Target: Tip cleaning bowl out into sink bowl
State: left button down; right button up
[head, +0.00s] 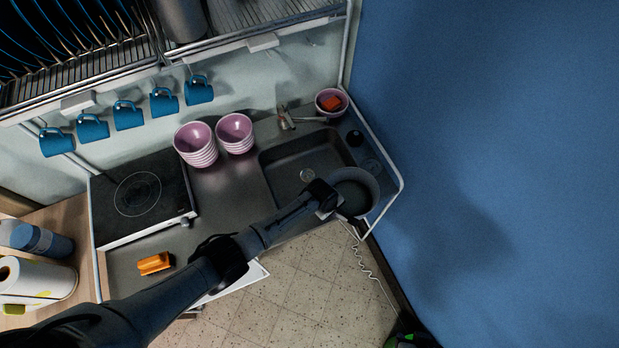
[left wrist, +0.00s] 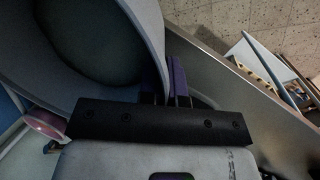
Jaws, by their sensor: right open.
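The grey cleaning bowl (head: 358,196) is at the right front end of the counter, just right of the sink bowl (head: 280,172). Its opening faces up in the head view; a slight tilt cannot be ruled out. My left gripper (head: 334,203) is at its near left rim. In the left wrist view, the purple fingers (left wrist: 174,82) close on the rim of the cleaning bowl (left wrist: 100,45), whose inside is dark, with no contents to make out. The sink bowl is a dark rectangular basin with a round drain. My right gripper (head: 404,342) shows only partly at the bottom edge, with green tips, apart from everything.
A tap (head: 286,118) stands behind the sink. A pink bowl with a red item (head: 331,101) sits in the back right corner. Stacked pink bowls (head: 195,145) stand left of the sink, near the cooktop (head: 140,194). An orange sponge (head: 154,264) lies at the front left. A blue wall bounds the right.

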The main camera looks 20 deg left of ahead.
pick_arm(q)
jog(key=shift+w+a+r+h, duration=0.15)
jog(key=shift+a+h, duration=0.1)
jog(key=shift+h, duration=0.05)
jog(key=b, duration=0.1)
jog(key=a+h+b, duration=0.1)
jog(key=shift+w+f+b, duration=0.15)
jog(key=shift+f+b, duration=0.05)
jog(key=shift+b, duration=0.1)
jog(key=shift+w+a+g+h+b, duration=0.1)
jog(key=shift+a+g+h+b, duration=0.3)
jog(key=shift+h+b, duration=0.3)
jog(key=shift+r, duration=0.2)
jog(key=shift+w+a+f+h+b, duration=0.2)
jog(key=shift+a+h+b, duration=0.4)
jog(key=shift+b, duration=0.75)
jog(key=shift+r, duration=0.15)
jog(key=shift+a+b, duration=0.1)
jog(key=shift+b, duration=0.2)
